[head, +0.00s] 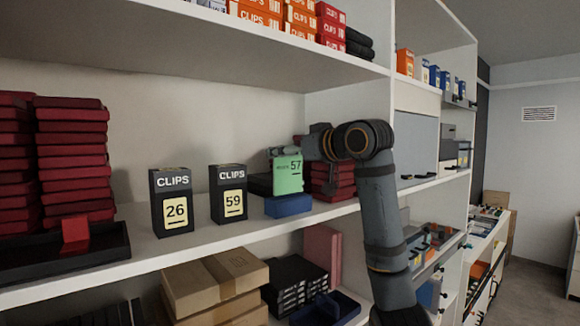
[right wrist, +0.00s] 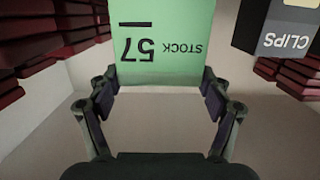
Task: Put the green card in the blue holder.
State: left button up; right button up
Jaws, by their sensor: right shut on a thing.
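The green card (head: 288,175), marked 57, stands upright on the shelf side of my right gripper. My right gripper (head: 300,153) is shut on its upper part. In the right wrist view the card (right wrist: 165,40) appears upside down, with my right gripper's fingers (right wrist: 161,88) at its two side edges. The small blue holder (head: 288,206) sits on the middle shelf near its front edge, directly below the card. The card's lower edge meets the holder's top in the head view; I cannot tell whether it is inside the slot. My left gripper is out of view.
Two black CLIPS boxes, 26 (head: 175,205) and 59 (head: 229,194), stand left of the holder. Dark red stacks (head: 73,150) and a black tray (head: 70,258) are farther left. More red items (head: 333,182) stand behind my gripper. Another shelf (head: 230,45) is above.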

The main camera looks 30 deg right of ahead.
aim_at(291, 168)
jog(key=shift+w+d+f, duration=0.1)
jog(key=shift+w+f, duration=0.15)
jog(key=shift+f, duration=0.05)
jog(key=f, duration=0.2)
jog(key=shift+w+f+p, duration=0.3)
jog(key=shift+f+p, duration=0.05)
jog(key=shift+c, duration=0.6)
jog(key=shift+s+d+f, duration=0.15)
jog(key=shift+d+f, duration=0.1)
jog(key=shift+f, duration=0.05)
jog(key=shift+a, duration=0.1)
jog(key=o, duration=1.3)
jog(key=shift+a, duration=0.15)
jog(key=shift+c, duration=0.2)
